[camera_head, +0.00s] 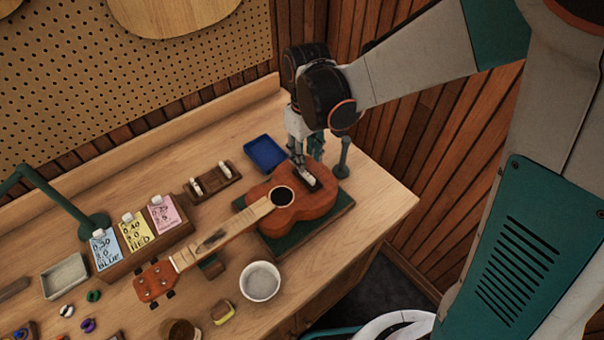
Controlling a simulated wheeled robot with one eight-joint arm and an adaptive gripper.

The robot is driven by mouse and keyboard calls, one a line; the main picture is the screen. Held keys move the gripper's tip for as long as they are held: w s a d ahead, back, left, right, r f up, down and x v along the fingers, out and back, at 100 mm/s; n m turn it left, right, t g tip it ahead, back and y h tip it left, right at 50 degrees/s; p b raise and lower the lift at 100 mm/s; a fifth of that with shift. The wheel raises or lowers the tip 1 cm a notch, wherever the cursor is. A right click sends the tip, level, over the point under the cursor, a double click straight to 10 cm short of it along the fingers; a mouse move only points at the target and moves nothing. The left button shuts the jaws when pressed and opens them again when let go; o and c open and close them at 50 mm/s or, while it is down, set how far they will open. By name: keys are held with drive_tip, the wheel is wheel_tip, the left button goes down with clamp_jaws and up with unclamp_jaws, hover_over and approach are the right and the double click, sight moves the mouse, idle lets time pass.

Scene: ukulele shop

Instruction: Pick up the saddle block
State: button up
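A brown ukulele (285,213) lies on a dark green mat (335,219) on the workbench, neck pointing to the lower left. A dark piece with a pale strip (308,181) sits on its body at the bridge; I cannot tell whether it is the saddle block. A dark wooden holder with two white pieces (212,181) lies behind the neck, and it may also be the saddle block. My gripper (301,162) points down just above the bridge area. Its fingertips are small and partly hidden, so contact, opening and any held thing are unclear.
A blue tray (265,154) is left of my gripper, and a green post (342,162) stands close at its right. A white bowl (261,281) stands in front of the ukulele. Coloured cards (134,233) stand in a wooden holder at left. The right bench corner is clear.

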sight(306, 172)
drive_tip(key=shift+s+f+b, duration=0.2)
drive_tip(key=shift+f+b, duration=1.4)
drive_tip(key=shift+f, duration=1.05)
drive_tip(key=shift+r, duration=0.1)
drive_tip(key=shift+c, duration=0.5)
clamp_jaws()
